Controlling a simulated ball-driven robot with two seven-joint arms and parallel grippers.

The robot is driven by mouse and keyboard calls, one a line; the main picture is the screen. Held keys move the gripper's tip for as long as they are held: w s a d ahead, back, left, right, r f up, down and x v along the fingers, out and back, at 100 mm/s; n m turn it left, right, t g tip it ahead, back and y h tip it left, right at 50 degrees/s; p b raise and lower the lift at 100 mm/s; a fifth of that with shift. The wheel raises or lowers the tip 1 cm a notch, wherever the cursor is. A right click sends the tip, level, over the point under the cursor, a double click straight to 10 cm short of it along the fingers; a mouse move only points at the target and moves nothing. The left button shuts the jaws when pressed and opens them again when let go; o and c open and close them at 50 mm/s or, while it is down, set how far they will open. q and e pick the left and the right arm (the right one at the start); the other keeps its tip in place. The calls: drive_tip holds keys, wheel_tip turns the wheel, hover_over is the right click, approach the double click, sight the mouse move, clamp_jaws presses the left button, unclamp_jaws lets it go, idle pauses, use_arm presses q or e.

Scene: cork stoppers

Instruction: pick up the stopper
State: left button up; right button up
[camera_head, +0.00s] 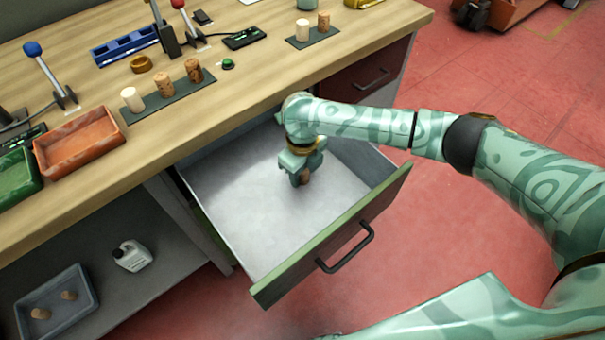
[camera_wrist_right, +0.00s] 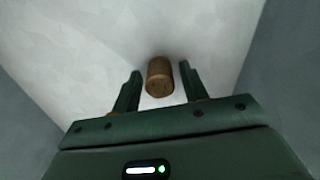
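A brown cork stopper (camera_wrist_right: 160,77) stands out between the two fingers of my right gripper (camera_wrist_right: 160,85) in the right wrist view. The fingers are apart, with a gap on each side of the cork. In the head view my right gripper (camera_head: 299,178) points down inside the open drawer (camera_head: 240,215), and part of the cork (camera_head: 306,176) shows beside its fingers. Whether the cork touches the drawer floor is hard to tell. My left gripper is not in view.
The drawer walls and green front (camera_head: 335,235) surround my right gripper. On the bench, several stoppers stand on a dark mat (camera_head: 170,102) and two on another mat (camera_head: 313,38). A grey tray (camera_head: 55,300) with two corks and a white bottle (camera_head: 132,256) sit on the lower shelf.

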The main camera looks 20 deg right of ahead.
drive_tip(key=c, duration=0.7)
